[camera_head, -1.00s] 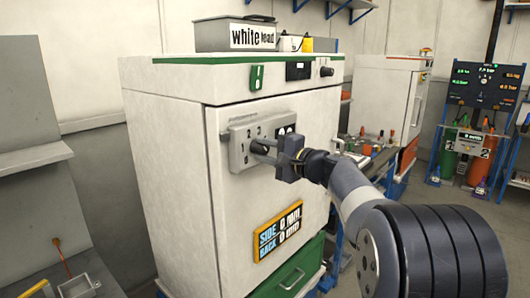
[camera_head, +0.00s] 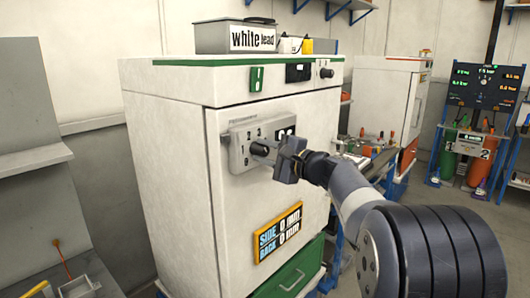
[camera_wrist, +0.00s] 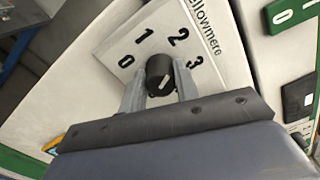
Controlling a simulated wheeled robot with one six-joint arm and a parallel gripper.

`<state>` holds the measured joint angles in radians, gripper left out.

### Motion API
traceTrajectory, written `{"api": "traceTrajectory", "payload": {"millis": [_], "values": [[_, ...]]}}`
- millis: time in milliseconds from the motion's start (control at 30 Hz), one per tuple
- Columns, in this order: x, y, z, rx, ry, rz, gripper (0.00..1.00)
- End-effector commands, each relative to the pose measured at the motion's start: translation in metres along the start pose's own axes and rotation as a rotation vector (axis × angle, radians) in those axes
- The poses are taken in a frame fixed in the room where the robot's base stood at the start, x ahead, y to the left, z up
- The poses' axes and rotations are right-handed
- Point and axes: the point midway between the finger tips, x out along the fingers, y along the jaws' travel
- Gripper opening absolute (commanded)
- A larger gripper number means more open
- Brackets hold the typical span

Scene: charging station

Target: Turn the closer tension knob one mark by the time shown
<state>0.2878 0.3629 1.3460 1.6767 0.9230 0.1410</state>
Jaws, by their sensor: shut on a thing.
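The tension knob (camera_wrist: 160,75) is a black round knob with a pale pointer line. It sits on a light panel (camera_wrist: 110,50) marked 0, 1, 2 and 3 on the front of a white cabinet (camera_head: 170,150). My gripper (camera_wrist: 160,88) has its two grey fingers on either side of the knob, shut on it. In the head view my gripper (camera_head: 268,155) reaches the panel from the right, and the knob (camera_head: 259,148) shows at its fingertips. An orange-framed sign (camera_head: 280,231) below reads SIDE 0 MIN, BACK 0 MIN.
A grey box labelled "white lead" (camera_head: 235,37) stands on the cabinet top. A green drawer (camera_head: 290,275) is below the door. A workbench with tools (camera_head: 365,152) and another white cabinet (camera_head: 385,95) stand behind to the right. Grey shelving (camera_head: 30,160) is at the left.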

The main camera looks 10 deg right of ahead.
Motion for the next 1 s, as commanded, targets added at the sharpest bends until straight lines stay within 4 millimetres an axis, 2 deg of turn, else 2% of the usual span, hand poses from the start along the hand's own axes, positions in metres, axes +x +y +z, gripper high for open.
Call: {"api": "traceTrajectory", "payload": {"millis": [33,300,567,667,1000], "values": [[0.0,0.001,-0.001,0.001,0.0,0.002,0.31],[0.0,0.001,0.0,0.0,0.0,0.001,0.52],[-0.003,0.001,0.0,-0.001,0.001,0.0,0.52],[-0.012,0.001,-0.001,-0.002,0.003,-0.001,0.52],[-0.08,0.002,-0.002,-0.001,0.005,-0.001,0.52]]}}
